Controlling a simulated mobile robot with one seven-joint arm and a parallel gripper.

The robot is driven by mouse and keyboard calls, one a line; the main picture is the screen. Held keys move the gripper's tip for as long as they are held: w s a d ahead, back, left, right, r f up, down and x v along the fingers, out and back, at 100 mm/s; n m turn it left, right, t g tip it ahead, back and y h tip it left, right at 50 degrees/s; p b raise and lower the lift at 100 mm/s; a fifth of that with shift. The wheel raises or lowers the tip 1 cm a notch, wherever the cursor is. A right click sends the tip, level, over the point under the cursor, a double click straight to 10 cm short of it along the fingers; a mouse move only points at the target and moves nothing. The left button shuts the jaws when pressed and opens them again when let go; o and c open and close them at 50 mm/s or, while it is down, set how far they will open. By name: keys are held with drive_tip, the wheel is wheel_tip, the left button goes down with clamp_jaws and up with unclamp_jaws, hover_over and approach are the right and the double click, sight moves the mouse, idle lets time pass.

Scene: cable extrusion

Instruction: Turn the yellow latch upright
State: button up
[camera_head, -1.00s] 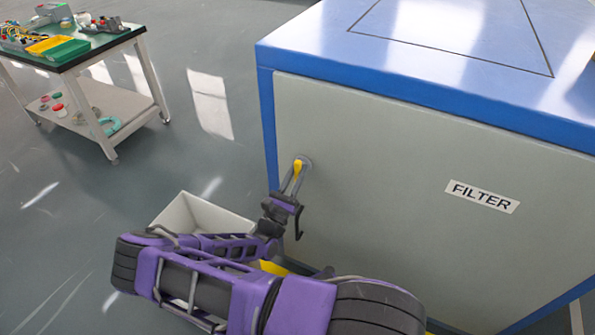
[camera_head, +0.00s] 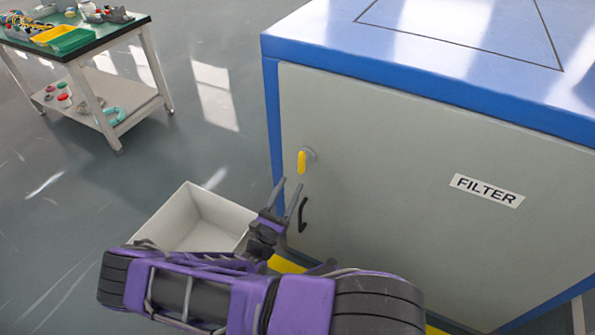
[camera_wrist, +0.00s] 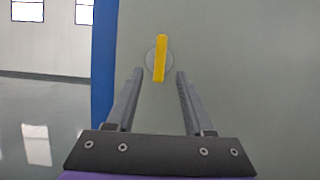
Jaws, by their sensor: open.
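The yellow latch (camera_head: 302,162) sits on a round grey mount on the left part of the filter cabinet's front panel (camera_head: 390,190). It stands upright, with its long side vertical. It also shows upright in the wrist view (camera_wrist: 161,58), on its pale round base. My gripper (camera_head: 289,186) is open and empty, just below the latch and apart from it. In the wrist view my two fingers (camera_wrist: 159,72) point toward the panel, with the latch centred above the gap between them.
A dark handle (camera_head: 303,215) hangs on the panel below and right of my gripper. A white open bin (camera_head: 185,212) stands on the floor to the left. A small table (camera_head: 90,45) with trays is at the upper left. Floor between is clear.

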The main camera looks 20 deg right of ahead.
drive_tip(key=v, duration=0.9)
drive_tip(key=shift+w+d, duration=0.1)
